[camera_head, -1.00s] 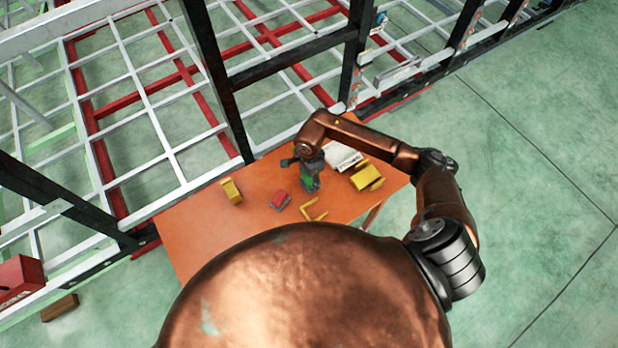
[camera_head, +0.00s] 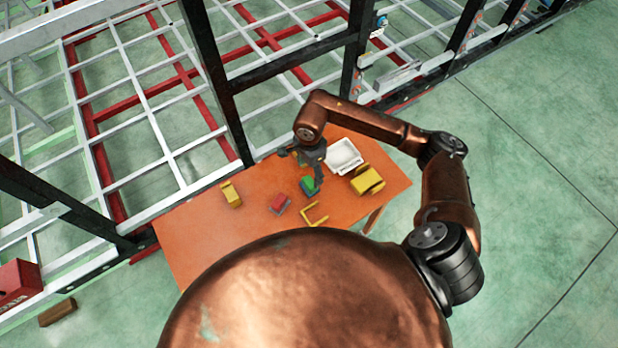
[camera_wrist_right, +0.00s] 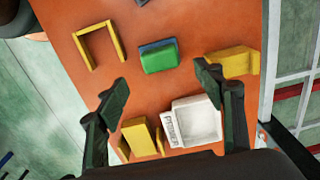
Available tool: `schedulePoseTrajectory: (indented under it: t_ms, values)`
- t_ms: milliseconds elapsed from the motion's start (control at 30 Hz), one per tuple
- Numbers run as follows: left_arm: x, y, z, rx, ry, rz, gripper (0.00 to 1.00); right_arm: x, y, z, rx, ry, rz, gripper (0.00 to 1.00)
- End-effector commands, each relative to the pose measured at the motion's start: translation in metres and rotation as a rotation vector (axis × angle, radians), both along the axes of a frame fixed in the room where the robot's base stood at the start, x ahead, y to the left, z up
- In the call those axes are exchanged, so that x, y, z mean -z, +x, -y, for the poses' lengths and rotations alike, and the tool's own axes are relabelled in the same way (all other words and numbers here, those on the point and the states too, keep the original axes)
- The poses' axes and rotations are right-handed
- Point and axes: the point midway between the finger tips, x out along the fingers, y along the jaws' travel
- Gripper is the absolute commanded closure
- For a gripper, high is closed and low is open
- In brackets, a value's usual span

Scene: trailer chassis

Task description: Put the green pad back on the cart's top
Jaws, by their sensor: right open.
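The green pad (camera_head: 308,185) lies on the orange top of the cart (camera_head: 195,238), near its middle. In the right wrist view the pad (camera_wrist_right: 159,58) shows as a green block with a dark blue part along its far edge. My right gripper (camera_head: 303,166) is above the top, close to the pad. In the wrist view its two fingers (camera_wrist_right: 162,80) stand wide apart with nothing between them. The pad appears beyond the fingertips, clear of both. My left gripper is not in view.
Around the pad on the orange top are a red block (camera_head: 279,203), a yellow block (camera_head: 231,194), a yellow U-shaped frame (camera_head: 313,220), a white tray (camera_head: 343,157) and another yellow piece (camera_head: 367,180). The metal chassis frame (camera_head: 225,95) stands behind.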

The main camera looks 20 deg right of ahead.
Motion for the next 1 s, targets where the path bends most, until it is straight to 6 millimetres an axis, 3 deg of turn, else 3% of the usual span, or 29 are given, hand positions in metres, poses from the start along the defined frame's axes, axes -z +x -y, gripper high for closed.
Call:
schedulePoseTrajectory:
  t_ms: [100, 300, 1000]
  values:
    - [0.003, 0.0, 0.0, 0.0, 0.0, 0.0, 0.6, -0.019, 0.001, 0.0, -0.001, -0.001, 0.002, 0.38]
    - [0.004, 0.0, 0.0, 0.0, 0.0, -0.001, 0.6, -0.034, 0.0, 0.0, -0.001, 0.0, 0.0, 0.38]
    - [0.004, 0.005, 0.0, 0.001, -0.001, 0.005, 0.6, -0.035, -0.001, 0.001, 0.002, 0.001, -0.001, 0.38]
